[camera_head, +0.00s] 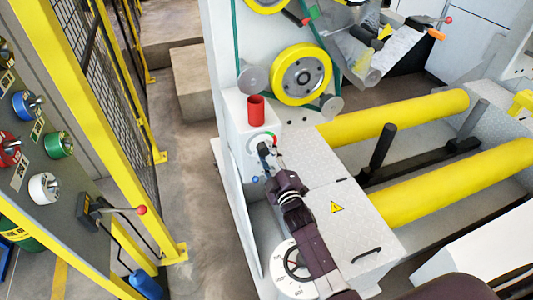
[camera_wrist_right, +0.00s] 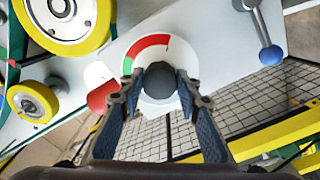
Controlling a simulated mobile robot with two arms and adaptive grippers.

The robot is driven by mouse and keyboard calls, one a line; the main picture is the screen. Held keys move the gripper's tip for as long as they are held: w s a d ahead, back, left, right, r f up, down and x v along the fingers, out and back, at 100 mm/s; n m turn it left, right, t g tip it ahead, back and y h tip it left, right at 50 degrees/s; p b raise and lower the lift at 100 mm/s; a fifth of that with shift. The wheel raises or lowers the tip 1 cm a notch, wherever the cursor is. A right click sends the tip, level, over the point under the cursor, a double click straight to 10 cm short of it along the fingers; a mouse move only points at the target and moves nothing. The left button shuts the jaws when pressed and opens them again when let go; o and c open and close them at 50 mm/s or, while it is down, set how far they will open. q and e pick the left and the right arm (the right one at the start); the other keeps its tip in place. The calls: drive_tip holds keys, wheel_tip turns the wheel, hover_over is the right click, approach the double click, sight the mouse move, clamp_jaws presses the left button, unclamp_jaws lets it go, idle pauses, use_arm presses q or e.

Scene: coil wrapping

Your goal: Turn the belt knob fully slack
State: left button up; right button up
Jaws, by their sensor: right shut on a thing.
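The belt knob (camera_wrist_right: 160,80) is a dark round knob in the middle of a white dial (camera_wrist_right: 150,50) with a red and green arc. In the right wrist view my right gripper (camera_wrist_right: 161,88) has one finger on each side of the knob and is shut on it. In the head view the right gripper (camera_head: 268,162) reaches up to the dial (camera_head: 262,140) on the white machine panel; the arm and fingers cover much of the knob there. I cannot make out a pointer on the dial. My left gripper is in neither view.
A red cylinder (camera_head: 256,108) stands just above the dial. A yellow pulley (camera_head: 301,75) with a green belt is above right. A blue-ended lever (camera_wrist_right: 270,54) is beside the knob in the wrist view. Yellow rollers (camera_head: 450,185) lie to the right, a control panel (camera_head: 40,150) at left.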

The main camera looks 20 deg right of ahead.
drive_tip(key=o, duration=1.2)
drive_tip(key=shift+c, duration=0.2)
drive_tip(key=s, duration=1.2)
drive_tip(key=shift+d, duration=0.2)
drive_tip(key=shift+f, duration=0.1)
